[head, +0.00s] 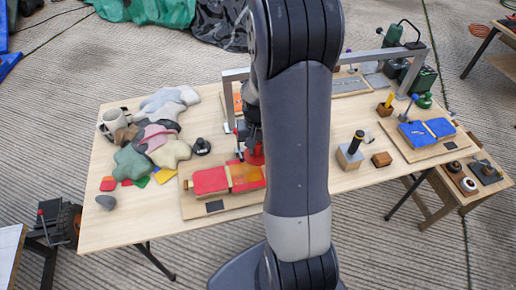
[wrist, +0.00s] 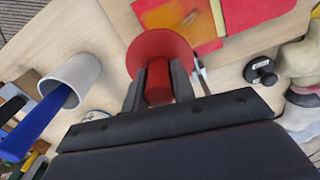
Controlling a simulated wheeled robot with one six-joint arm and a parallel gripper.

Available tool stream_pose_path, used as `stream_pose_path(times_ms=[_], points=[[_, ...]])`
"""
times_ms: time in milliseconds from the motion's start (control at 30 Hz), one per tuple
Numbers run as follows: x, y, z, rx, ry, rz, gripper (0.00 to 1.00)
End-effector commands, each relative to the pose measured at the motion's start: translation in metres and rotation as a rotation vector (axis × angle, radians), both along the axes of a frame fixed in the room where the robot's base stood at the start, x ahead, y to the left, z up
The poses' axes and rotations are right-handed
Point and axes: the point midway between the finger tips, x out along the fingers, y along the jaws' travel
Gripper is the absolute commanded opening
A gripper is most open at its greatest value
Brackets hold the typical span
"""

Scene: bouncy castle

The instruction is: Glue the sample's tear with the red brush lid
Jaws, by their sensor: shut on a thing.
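The red brush lid (wrist: 160,45) is a wide disc with a short knob, and in the wrist view the knob is between my gripper's (wrist: 158,85) two dark fingers. In the head view the lid (head: 254,156) and my gripper (head: 254,140) are at the back edge of the sample (head: 210,181), partly hidden by my arm. The sample is red and yellow with an orange area and lies on a wooden board. It also shows in the wrist view (wrist: 255,10), beyond the lid. The brush under the lid is hidden. I cannot make out the tear clearly.
A black knobbed piece (head: 201,146) stands left of my gripper, near a heap of soft shapes (head: 150,140). A grey metal frame (head: 236,75) spans the table behind. In the wrist view a white cup (wrist: 75,75) holds a blue item. A blue sample (head: 415,134) lies right.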

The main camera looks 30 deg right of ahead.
Motion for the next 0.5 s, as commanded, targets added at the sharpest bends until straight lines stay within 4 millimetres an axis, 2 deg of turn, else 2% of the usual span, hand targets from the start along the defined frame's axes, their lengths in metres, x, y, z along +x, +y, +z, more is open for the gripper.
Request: stream_pose_path(times_ms=[33,500], points=[[0.0,0.001,0.008,0.001,0.002,0.0,0.07],[0.002,0.003,0.049,0.001,0.002,0.004,0.07]])
